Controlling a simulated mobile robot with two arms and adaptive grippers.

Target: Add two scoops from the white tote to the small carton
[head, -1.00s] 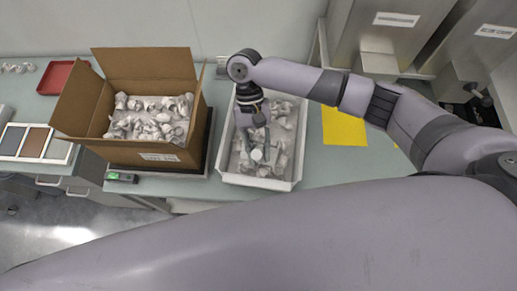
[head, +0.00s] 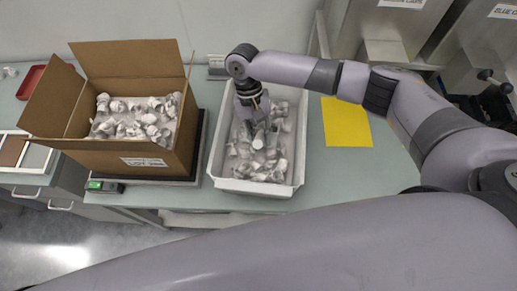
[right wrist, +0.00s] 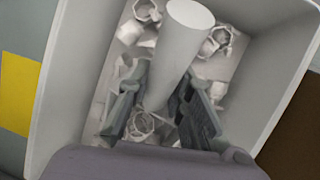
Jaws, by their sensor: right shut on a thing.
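The white tote (head: 250,187) stands mid-table in the head view, holding many pale caps; its wall also shows in the right wrist view (right wrist: 75,75). My right gripper (head: 257,122) is down inside the tote among the caps. In the right wrist view its fingers (right wrist: 160,112) are shut on a white tapered scoop (right wrist: 173,60), with caps around and below it. The scoop's white end also shows in the head view (head: 258,141). An open cardboard carton (head: 185,150) with caps inside stands left of the tote, flaps up. My left gripper is out of view.
The carton sits on a dark scale platform with a small display (head: 103,186). A yellow sheet (head: 346,122) lies right of the tote. A red tray (head: 32,80) is at the far left. Grey bins (head: 385,25) stand at the back right.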

